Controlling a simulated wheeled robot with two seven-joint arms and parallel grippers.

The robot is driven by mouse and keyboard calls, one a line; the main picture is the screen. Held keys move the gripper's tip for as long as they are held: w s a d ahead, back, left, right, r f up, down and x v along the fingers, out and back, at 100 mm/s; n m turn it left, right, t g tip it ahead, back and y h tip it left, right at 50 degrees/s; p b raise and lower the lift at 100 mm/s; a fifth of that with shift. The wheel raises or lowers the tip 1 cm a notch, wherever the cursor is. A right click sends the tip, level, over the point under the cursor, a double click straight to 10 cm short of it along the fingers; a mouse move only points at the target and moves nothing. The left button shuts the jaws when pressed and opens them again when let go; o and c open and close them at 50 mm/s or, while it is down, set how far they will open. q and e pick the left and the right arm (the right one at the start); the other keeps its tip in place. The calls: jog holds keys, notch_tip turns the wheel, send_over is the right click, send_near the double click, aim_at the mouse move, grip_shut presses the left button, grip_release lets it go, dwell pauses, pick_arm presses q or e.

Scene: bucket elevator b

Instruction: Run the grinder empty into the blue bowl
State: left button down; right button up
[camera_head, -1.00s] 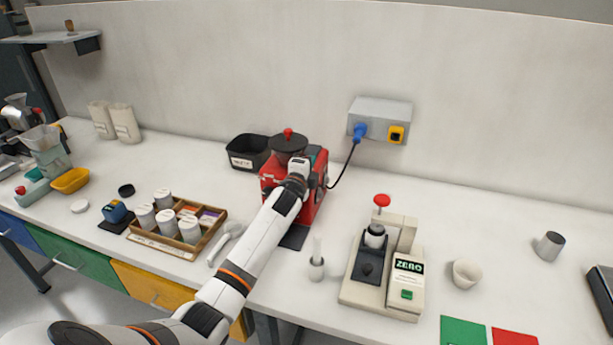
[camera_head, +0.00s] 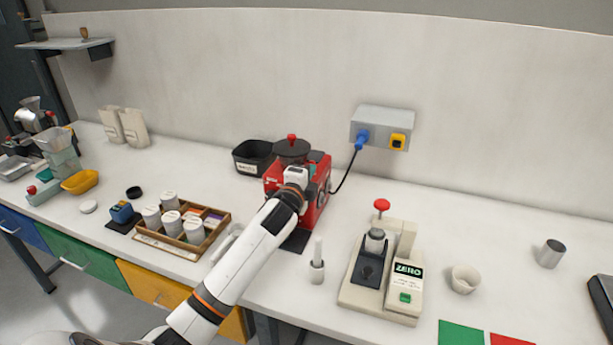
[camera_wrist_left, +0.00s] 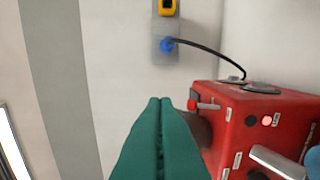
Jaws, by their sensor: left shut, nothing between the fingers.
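The red grinder (camera_head: 318,190) stands against the back wall, with a dark round lid and a red knob on top. In the left wrist view the grinder (camera_wrist_left: 240,125) shows a red-tipped lever, buttons, a lit round lamp and a silver handle. My left gripper (camera_head: 296,178) is in front of the grinder, its fingertips hidden in the head view. In the left wrist view the green fingers (camera_wrist_left: 160,102) are shut and empty, close to the lever side; contact cannot be told. I cannot make out a blue bowl below the grinder; my arm covers part of that area. My right gripper is out of view.
A grey wall box (camera_head: 382,127) holds the grinder's blue plug and a yellow switch. A black bin (camera_head: 252,158) is left of the grinder. A wooden rack (camera_head: 207,236) of white jars, a beige press (camera_head: 380,275) and a white cup (camera_head: 465,279) stand nearby. The right rear bench is mostly clear.

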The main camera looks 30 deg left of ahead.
pick_arm(q)
jog(key=shift+s+d+r, duration=0.25)
jog(key=shift+s+r, duration=0.1)
jog(key=shift+s, duration=0.2)
jog(key=shift+s+d+r, duration=0.25)
jog(key=shift+s+r, duration=0.1)
jog(key=shift+s, duration=0.2)
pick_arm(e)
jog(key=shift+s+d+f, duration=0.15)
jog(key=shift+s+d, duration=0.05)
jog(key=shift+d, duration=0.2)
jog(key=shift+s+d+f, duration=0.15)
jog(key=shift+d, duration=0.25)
pick_arm(q)
jog(key=shift+d, duration=0.1)
